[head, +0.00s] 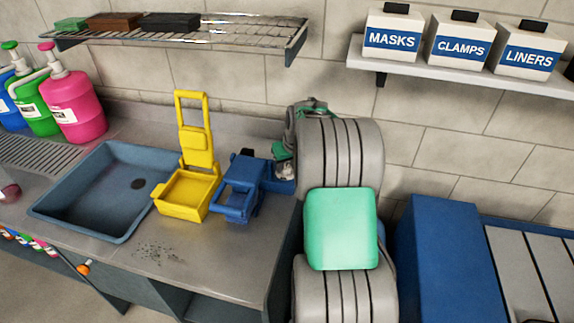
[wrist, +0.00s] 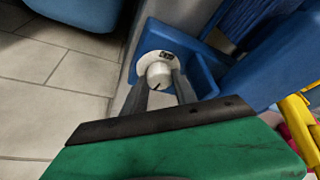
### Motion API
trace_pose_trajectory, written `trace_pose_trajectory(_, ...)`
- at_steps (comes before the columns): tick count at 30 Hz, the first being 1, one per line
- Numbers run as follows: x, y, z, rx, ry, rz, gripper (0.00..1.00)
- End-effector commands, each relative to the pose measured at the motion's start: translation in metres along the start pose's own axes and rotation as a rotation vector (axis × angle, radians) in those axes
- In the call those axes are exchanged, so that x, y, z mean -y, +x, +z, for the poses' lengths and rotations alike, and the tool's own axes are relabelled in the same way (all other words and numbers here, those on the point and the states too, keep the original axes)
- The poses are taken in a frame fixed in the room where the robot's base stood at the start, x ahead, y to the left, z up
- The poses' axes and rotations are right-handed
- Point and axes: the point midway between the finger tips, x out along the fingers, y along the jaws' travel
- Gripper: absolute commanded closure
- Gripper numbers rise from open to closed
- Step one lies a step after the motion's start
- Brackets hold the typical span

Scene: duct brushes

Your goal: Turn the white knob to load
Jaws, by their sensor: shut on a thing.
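The white knob (wrist: 158,74) shows in the wrist view on a round pale plate (wrist: 150,43) set in a blue housing (wrist: 205,82). A dark pointer mark sits on the lower part of the knob. The plate carries a small dark label (wrist: 167,55) above the knob, too small to read. My gripper (wrist: 160,83) has its two grey fingers on either side of the knob, shut on it. In the head view my arm hides most of the gripper, and I cannot make out the knob clearly there.
A blue device (head: 240,187) and an open yellow device (head: 187,193) stand on the counter (head: 165,252), right of a blue sink (head: 62,199). A wire shelf (head: 215,33) hangs above. Labelled boxes stand on a wall shelf (head: 455,60). The counter front is clear.

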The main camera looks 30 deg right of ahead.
Motion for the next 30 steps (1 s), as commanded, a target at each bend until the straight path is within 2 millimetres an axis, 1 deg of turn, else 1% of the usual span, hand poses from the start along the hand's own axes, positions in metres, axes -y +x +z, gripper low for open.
trace_pose_trajectory(5,-0.0004,0.0004,0.0002,0.000,-0.008,-0.004,1.00)
trace_pose_trajectory(11,-0.0014,0.0004,0.0001,0.000,-0.129,-0.053,1.00)
trace_pose_trajectory(17,-0.0010,-0.0004,-0.0001,0.000,-0.130,-0.053,1.00)
trace_pose_trajectory(18,-0.0010,-0.0004,-0.0001,0.000,-0.129,-0.053,0.64)
trace_pose_trajectory(21,-0.0010,-0.0004,-0.0001,0.000,-0.129,-0.053,0.58)
trace_pose_trajectory(27,-0.0010,-0.0006,-0.0001,0.000,-0.129,-0.053,0.58)
trace_pose_trajectory(30,-0.0016,-0.0069,-0.0002,-0.001,-0.129,-0.053,0.58)
